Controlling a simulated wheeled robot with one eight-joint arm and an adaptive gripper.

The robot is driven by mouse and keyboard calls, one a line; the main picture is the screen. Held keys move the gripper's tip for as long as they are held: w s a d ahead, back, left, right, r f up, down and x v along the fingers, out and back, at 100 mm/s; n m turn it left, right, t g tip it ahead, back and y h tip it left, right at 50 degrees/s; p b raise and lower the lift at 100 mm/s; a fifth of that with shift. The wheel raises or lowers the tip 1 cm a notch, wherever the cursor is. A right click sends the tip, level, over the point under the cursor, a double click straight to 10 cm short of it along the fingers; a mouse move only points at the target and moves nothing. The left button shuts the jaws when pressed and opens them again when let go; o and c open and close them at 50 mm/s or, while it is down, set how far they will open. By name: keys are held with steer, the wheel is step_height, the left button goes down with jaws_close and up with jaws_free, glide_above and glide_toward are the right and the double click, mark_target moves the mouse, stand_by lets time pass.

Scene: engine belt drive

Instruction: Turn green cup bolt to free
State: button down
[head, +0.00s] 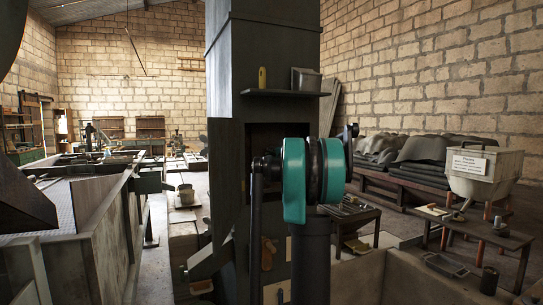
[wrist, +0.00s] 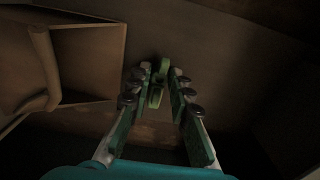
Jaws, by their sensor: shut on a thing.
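The green cup bolt (wrist: 155,97) shows in the wrist view as small rounded green parts between the fingers of my gripper (wrist: 161,72). The fingers close in on it near their tips, one on each side. My gripper is shut on it. The scene around the bolt is dim, so its thread and seat cannot be made out. In the head view my own teal and dark arm fills the middle, and neither the gripper nor the bolt can be made out there.
In the wrist view a brown open box-like recess (wrist: 88,62) lies at left. In the head view a dark column with a shelf (head: 283,93) stands behind my arm. A tool table (head: 480,235) and a white bin (head: 484,172) are at right, a metal trough (head: 100,215) at left.

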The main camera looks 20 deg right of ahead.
steer(key=c, duration=1.4)
jaws_free()
steer(key=shift+o, duration=0.2)
steer(key=s, duration=1.2)
steer(key=shift+d, duration=0.2)
steer(key=shift+s, duration=0.1)
